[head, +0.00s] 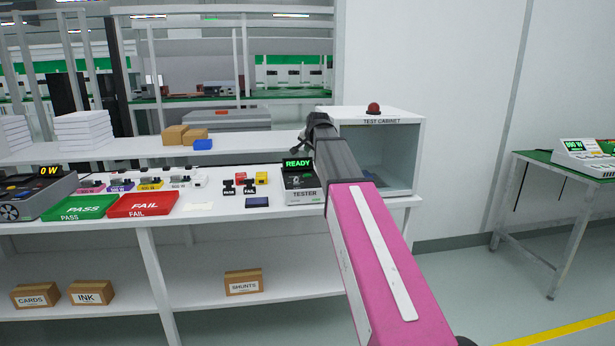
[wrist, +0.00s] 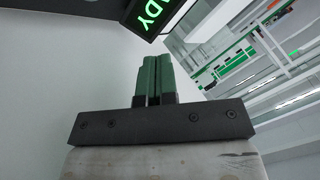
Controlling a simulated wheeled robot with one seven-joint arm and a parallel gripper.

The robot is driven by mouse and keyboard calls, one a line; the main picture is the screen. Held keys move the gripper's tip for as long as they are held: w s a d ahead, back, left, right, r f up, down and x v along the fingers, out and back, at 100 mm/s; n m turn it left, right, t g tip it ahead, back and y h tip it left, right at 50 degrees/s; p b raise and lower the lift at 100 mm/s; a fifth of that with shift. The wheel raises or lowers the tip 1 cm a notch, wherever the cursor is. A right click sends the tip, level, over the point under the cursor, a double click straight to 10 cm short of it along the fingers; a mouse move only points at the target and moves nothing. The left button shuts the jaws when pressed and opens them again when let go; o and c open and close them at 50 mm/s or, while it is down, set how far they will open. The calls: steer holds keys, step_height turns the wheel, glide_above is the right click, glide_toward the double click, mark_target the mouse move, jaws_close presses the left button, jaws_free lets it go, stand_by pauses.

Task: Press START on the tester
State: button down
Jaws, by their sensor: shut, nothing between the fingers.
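The tester (head: 304,196) is a small white and dark box on the white bench, with a lit green READY display (head: 297,163). Its top and small controls are too small to read, so I cannot make out the START button. My gripper (wrist: 154,78) shows in the wrist view with its two green fingers shut together and empty. Part of the READY display (wrist: 150,14) shows beyond the fingertips at the top of the wrist view. In the head view my dark wrist is above and behind the tester, and the fingers are hard to make out.
The open-fronted test cabinet (head: 405,160) with a red lamp (head: 373,108) stands right of the tester. Left are a dark blue block (head: 257,202), PASS and FAIL stamps, a red FAIL tray (head: 143,204) and a green PASS tray (head: 80,207). Bench space directly before the tester is clear.

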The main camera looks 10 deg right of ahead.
mark_target(309, 175)
steer(key=shift+f, duration=3.85)
steer(key=shift+f, duration=0.15)
steer(key=shift+f, duration=0.25)
steer(key=shift+f, duration=0.3)
steer(key=shift+s+f, duration=0.1)
steer(key=shift+f, duration=0.3)
steer(key=shift+r, duration=0.1)
steer(key=shift+w+a+r, duration=0.15)
steer(key=shift+w+r, duration=0.05)
steer(key=shift+r, duration=0.6)
